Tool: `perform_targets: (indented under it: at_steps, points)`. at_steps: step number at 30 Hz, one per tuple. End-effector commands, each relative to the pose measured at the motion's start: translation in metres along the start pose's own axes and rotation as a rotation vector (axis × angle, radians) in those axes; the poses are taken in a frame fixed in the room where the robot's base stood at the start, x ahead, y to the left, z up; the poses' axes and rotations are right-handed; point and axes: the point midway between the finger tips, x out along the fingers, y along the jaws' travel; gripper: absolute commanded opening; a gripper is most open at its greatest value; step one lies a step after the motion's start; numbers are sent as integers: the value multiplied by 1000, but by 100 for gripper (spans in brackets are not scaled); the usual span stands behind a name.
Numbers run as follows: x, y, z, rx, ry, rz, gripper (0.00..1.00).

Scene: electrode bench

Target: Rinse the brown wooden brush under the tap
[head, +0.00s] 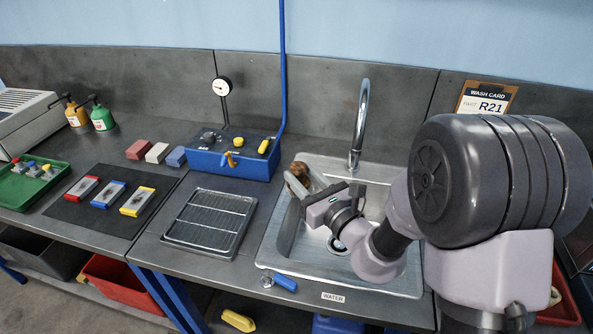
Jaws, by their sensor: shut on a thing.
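The brown wooden brush (298,175) shows at the left side of the sink, partly hidden by my gripper. My gripper (305,193) is shut on it and holds it over the left part of the steel sink (295,255). The tall chrome tap (358,130) stands at the back of the sink, to the right of the brush. I see no water stream. A blue lever (285,283) sits on the bench front near a label reading WATER (333,297).
A blue control box (235,163) and a metal rack tray (210,222) stand left of the sink. A dark mat (75,215) holds colored electrode blocks farther left. A wash card (487,98) reading R21 is on the back wall. My arm hides the right side.

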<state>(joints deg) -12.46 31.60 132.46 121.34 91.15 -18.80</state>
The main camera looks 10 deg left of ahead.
Motion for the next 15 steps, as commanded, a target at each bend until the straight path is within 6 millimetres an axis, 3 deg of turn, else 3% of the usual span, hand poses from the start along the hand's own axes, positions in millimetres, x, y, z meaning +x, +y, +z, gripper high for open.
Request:
perform_targets:
  at_steps: [15]
  points:
    - [-18, -71, -16, 1, 0, -4, 0]
